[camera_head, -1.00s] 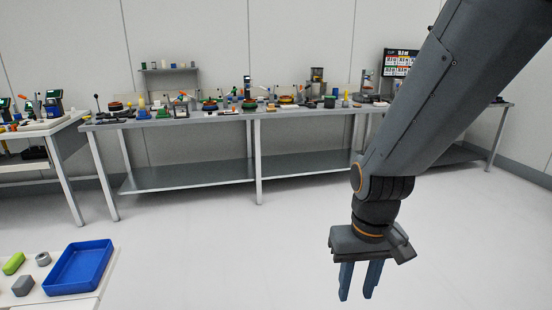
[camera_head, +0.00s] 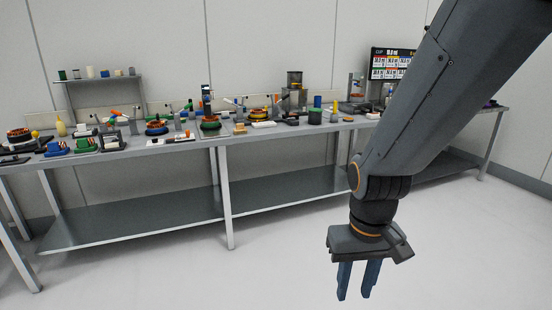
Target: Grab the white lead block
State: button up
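My gripper (camera_head: 355,296) hangs at the lower right, pointing down, its two blue fingers apart with nothing between them. It is over the floor, in front of the long workbench (camera_head: 160,158) and apart from it. I cannot tell for sure which object is the white lead block. Small whitish pieces stand on the bench: one in a dark fixture (camera_head: 112,140) at the left, a flat one (camera_head: 181,140) left of centre, and a pale one (camera_head: 264,124) near the middle. They are too small to make out clearly.
The bench top is crowded with coloured stators and fixtures. A small wall shelf (camera_head: 105,79) holds several cylinders at the left. A screen (camera_head: 391,64) stands at the back right. A lower shelf (camera_head: 140,220) runs under the bench. The floor (camera_head: 275,265) in front is clear.

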aim_at(375, 116)
jog(key=z, duration=0.25)
jog(key=i, duration=1.75)
jog(key=z, duration=0.2)
